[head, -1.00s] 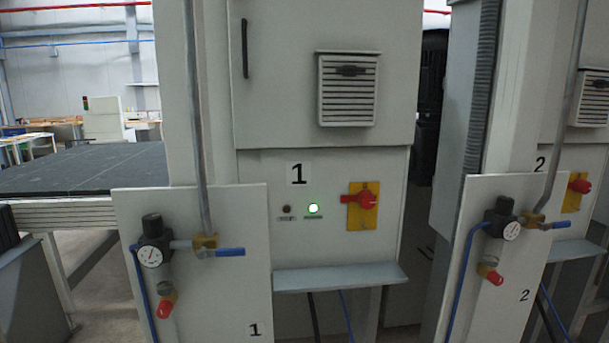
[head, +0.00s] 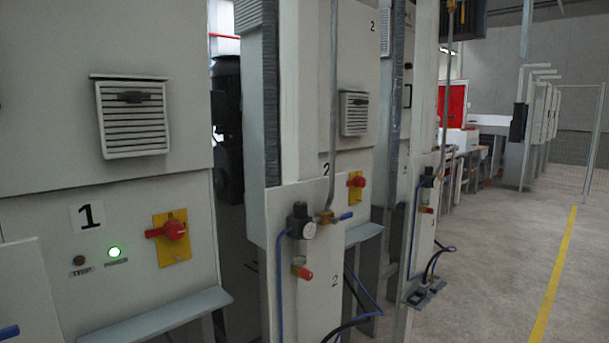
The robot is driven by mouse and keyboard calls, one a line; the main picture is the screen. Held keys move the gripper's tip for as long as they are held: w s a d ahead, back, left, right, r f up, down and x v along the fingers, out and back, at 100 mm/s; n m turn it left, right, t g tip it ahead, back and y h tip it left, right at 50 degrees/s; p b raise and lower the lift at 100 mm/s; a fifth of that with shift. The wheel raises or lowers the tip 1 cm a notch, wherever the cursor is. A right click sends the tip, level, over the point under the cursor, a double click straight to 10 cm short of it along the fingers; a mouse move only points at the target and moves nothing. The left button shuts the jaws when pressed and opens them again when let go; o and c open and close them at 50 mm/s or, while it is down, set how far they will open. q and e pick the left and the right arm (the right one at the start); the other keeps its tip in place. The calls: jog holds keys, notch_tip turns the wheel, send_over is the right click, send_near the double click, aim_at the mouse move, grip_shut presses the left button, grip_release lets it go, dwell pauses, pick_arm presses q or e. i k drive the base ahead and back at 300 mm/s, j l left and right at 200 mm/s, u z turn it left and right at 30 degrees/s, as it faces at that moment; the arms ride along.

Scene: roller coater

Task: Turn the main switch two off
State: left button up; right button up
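The main switch of cabinet two is a red rotary handle on a yellow plate (head: 356,187), in the middle of the head view, on the grey cabinet marked 2 (head: 353,140). It is small here, and its exact handle angle is hard to tell. The similar red switch on a yellow plate (head: 172,237) on cabinet one, at the left, has its handle pointing left. Neither of my grippers shows in the head view.
A post panel marked 2 (head: 318,290) with a gauge, red knob and blue valve handle stands left of and in front of cabinet two. A grey ledge (head: 362,234) juts out below the switch. Open floor (head: 490,270) with a yellow line (head: 553,285) lies at the right.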

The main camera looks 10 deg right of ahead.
aim_at(359, 181)
jog(key=l, duration=0.9)
jog(key=i+l, duration=0.1)
jog(key=l, duration=0.75)
